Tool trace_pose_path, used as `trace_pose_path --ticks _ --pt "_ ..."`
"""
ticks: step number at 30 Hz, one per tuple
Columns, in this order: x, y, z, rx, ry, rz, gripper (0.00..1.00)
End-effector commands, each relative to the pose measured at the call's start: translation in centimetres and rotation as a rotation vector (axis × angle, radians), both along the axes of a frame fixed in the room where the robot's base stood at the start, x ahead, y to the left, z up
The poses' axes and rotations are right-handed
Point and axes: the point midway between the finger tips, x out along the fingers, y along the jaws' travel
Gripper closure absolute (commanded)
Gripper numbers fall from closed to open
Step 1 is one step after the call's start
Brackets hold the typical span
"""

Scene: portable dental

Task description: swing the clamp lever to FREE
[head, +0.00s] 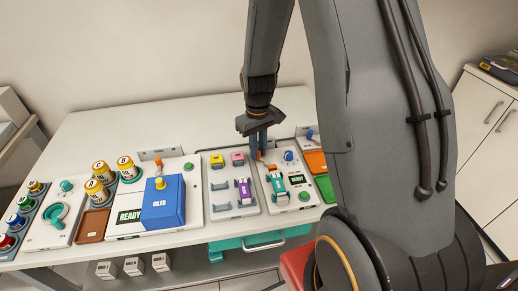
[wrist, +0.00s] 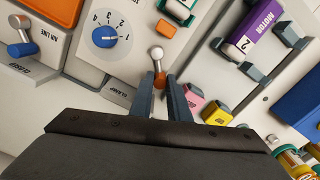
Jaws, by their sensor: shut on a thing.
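The clamp lever shows in the wrist view as an orange grip (wrist: 160,82) with a silver ball-ended metal part (wrist: 156,53) beyond it.
A blue numbered dial (wrist: 103,37) is close to the lever. An air-line lever (wrist: 21,49) stands at the left. Pink (wrist: 191,98) and yellow (wrist: 217,113) blocks and a purple motor (wrist: 250,29) are nearby. A blue box (head: 163,202) stands further left on the bench.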

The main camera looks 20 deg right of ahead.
Motion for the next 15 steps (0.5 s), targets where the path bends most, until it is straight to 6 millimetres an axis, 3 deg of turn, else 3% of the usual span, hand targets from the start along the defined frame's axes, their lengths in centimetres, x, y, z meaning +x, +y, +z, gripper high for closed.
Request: trace_pose_path --ticks 13,14,15 --pt "0.15 0.04 0.16 0.000 -0.004 0.010 1.00" --pt "0.15 0.04 0.16 0.000 -0.004 0.010 0.83" --pt "0.15 0.04 0.16 0.000 -0.004 0.010 0.76"
